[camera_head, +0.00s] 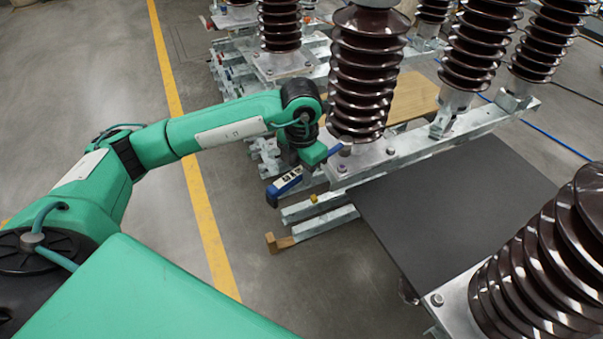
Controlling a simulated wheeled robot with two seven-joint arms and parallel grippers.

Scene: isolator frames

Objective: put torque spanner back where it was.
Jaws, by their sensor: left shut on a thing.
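My left gripper (308,160) is at the end of the green arm, beside the base of the middle brown insulator (362,75). It is shut on the torque spanner (285,184), which has a blue and dark body with a pale panel. The spanner's body sticks out to the lower left of the gripper. A blue piece shows on the other side, close to a bolt on the steel beam (420,147); I cannot tell whether it touches the bolt. The gripper hides the spanner's middle. My right gripper is not in view.
A dark flat board (450,215) lies right of the beam. Another ribbed insulator (540,262) stands at lower right, with several more behind. Steel rails with a wooden block (278,243) lie below the spanner. The floor beside the yellow line (205,225) is clear.

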